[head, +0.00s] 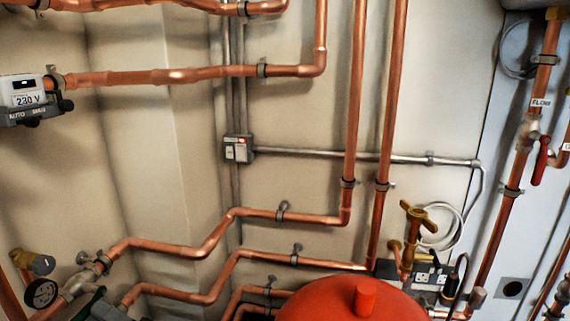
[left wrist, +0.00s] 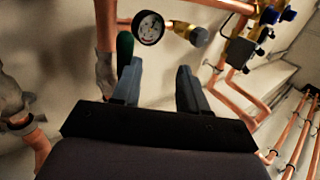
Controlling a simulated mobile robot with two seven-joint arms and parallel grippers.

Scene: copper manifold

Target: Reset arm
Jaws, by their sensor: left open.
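My left gripper (left wrist: 158,68) is open in the left wrist view, its two dark fingers spread with nothing between them. A round pressure gauge (left wrist: 148,27) with a white face lies just beyond the fingertips; I cannot tell the exact distance. A dark green part (left wrist: 125,47) shows behind the left finger and is partly hidden by it. In the head view the gauge (head: 41,292) sits at the lower left on the pipework. I cannot clearly pick out the left gripper there. My right gripper is in neither view.
Copper pipes (head: 185,75) run along the pale wall. A 230 V box (head: 24,97) is at the left edge. A red domed vessel (head: 350,300) stands at the bottom middle. A red-handled valve (head: 540,160) is on the right. A brass valve (left wrist: 190,33) is beside the gauge.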

